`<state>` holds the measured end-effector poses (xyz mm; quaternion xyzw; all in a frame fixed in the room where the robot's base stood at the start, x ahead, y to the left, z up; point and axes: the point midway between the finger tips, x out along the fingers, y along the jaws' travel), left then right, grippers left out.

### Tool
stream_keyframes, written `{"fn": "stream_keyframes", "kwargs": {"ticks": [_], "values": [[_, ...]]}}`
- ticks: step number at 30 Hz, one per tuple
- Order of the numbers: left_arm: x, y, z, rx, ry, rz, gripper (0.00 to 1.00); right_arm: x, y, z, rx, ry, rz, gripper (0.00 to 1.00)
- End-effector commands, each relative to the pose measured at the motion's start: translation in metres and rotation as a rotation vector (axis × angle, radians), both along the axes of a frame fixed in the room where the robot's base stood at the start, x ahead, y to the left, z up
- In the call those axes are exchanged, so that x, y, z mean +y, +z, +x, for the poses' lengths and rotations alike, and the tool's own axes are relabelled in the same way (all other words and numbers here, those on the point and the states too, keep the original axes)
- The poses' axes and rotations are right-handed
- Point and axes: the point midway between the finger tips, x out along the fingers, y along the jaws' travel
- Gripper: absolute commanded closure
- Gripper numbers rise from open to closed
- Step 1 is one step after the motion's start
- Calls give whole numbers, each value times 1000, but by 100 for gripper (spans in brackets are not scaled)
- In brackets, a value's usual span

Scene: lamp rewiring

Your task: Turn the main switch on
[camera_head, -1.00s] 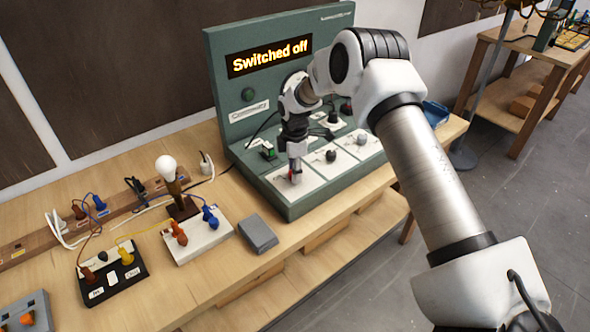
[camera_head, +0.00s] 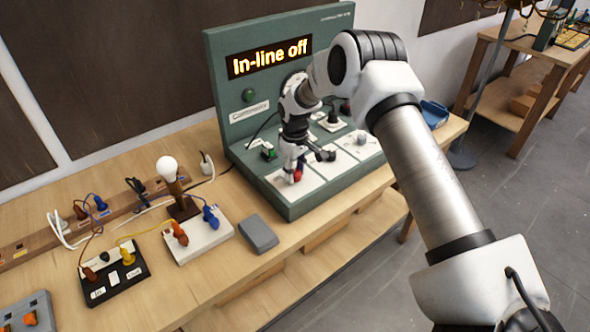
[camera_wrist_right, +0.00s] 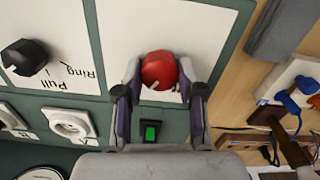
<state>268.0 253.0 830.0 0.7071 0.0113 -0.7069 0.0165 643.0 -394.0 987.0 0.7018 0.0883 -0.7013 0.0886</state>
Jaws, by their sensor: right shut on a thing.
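The green test panel (camera_head: 232,134) stands on the bench, with an orange display (camera_head: 270,58) reading "In-line off". My right gripper (camera_wrist_right: 159,78) is at the panel's sloped base, with its fingers on either side of a red round knob (camera_wrist_right: 158,70). It is shut on this knob, which also shows as a red patch at the fingertips in the head view (camera_head: 298,174). A green rocker switch (camera_wrist_right: 150,132) sits beside the knob's white plate. The lamp's white bulb (camera_head: 167,165) looks unlit. My left gripper is not in view.
A black knob (camera_wrist_right: 25,57) is on the neighbouring "Pull / Ring" plate, with white sockets (camera_wrist_right: 69,124) nearby. A grey box (camera_head: 258,234), a white block with plugs (camera_head: 190,246) and a black block with plugs (camera_head: 120,280) lie left of the panel, with cables between them.

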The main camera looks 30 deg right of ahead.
Motion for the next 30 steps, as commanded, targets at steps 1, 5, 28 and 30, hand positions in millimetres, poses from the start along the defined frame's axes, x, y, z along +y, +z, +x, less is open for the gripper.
{"fn": "stream_keyframes", "kwargs": {"ticks": [1,5,28,30], "values": [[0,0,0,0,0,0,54,1,-4,-4,14,-35,3,96],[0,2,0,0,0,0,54,1,-4,-4,14,-130,2,96],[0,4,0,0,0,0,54,1,-4,-4,12,-302,1,96],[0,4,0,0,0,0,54,1,-4,-3,12,-302,1,96]]}}
